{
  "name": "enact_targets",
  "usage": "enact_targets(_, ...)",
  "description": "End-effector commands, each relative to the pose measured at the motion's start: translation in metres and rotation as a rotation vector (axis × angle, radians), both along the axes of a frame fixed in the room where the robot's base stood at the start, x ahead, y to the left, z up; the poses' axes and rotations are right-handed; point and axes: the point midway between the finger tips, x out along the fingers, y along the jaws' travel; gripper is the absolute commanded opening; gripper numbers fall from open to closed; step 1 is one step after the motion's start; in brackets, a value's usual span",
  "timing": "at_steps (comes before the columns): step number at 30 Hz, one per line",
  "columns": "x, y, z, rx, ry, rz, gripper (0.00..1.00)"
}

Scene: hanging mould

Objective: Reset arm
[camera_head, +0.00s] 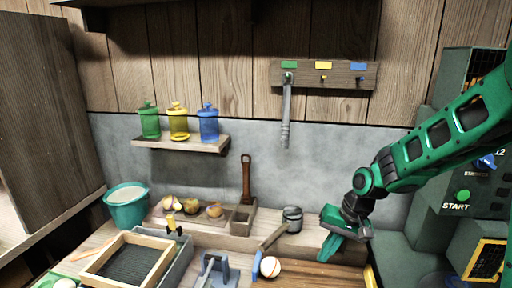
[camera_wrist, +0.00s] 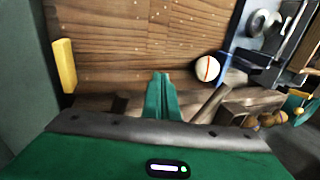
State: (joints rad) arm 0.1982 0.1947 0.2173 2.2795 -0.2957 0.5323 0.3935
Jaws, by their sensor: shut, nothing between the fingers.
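My gripper (camera_head: 332,246) is green and hangs at the end of my green arm, above the right part of the workbench. In the wrist view, its fingers (camera_wrist: 162,85) are together with nothing between them. The fingers point down toward a brown wooden board (camera_head: 318,276), which also fills the upper part of the wrist view (camera_wrist: 130,40). The gripper appears apart from the board.
A white ball with a red line (camera_head: 270,267) lies left of my gripper. A grey-handled tool (camera_head: 286,115) hangs on the wall rack (camera_head: 345,75). A control panel with a START button (camera_head: 464,195) stands at right.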

Motion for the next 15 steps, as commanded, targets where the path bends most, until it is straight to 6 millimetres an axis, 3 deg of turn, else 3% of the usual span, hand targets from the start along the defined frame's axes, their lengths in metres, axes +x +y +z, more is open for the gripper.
enact_targets(6, -0.045, -0.078, 0.033, -0.148, 0.008, -0.061, 0.00)
enact_targets(15, -0.129, -0.160, 0.073, -0.269, 0.057, -0.170, 0.00)
